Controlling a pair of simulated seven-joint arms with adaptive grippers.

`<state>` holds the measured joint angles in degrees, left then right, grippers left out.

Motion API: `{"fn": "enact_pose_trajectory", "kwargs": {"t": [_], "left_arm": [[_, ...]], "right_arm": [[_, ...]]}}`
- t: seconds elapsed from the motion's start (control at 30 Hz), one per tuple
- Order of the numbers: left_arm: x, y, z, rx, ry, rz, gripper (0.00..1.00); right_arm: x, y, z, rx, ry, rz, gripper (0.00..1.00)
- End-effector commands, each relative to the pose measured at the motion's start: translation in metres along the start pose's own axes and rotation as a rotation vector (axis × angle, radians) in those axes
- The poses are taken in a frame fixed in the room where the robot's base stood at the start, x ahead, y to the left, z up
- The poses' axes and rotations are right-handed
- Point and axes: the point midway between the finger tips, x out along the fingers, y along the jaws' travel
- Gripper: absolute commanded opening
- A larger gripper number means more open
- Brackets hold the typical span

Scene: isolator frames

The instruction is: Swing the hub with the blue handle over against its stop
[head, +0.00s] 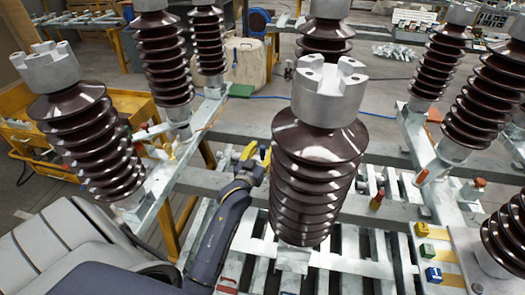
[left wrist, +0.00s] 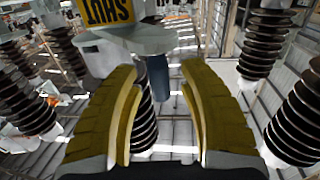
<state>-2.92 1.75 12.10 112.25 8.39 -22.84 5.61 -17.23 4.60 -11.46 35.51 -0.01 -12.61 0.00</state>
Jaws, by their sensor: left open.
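My left gripper (head: 256,157) has yellow fingers and is beside the large central brown insulator in the head view. In the left wrist view, its two fingers (left wrist: 158,68) stand wide apart. A blue-grey handle (left wrist: 157,80) shows between the fingertips, with its upper end at a pale grey hub-like part (left wrist: 140,40). I cannot tell how deep the handle lies between the fingers; no contact shows. The handle and hub cannot be made out in the head view, and the stop cannot be identified. My right gripper is not in view.
The central insulator (head: 312,175) stands close to my gripper. Another insulator (head: 88,140) stands left. Yellow blocks (head: 421,229) and a blue one (head: 433,275) sit at right.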

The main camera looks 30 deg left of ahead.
Motion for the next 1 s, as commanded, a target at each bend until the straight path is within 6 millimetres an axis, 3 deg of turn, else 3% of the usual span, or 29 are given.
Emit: {"fn": "enact_pose_trajectory", "kwargs": {"t": [0.07,0.43,0.77,1.0], "left_arm": [[0.0,0.0,0.0,0.0,0.0,0.0,0.42],[0.0,0.0,0.0,0.0,0.0,0.0,0.0],[-0.001,0.001,0.0,-0.001,0.0,0.0,0.0],[-0.019,0.031,0.001,-0.004,-0.002,0.001,0.0]], "right_arm": [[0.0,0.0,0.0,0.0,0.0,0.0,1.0],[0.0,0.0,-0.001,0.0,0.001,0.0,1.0],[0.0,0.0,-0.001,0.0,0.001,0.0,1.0],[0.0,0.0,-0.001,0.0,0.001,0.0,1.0]]}}
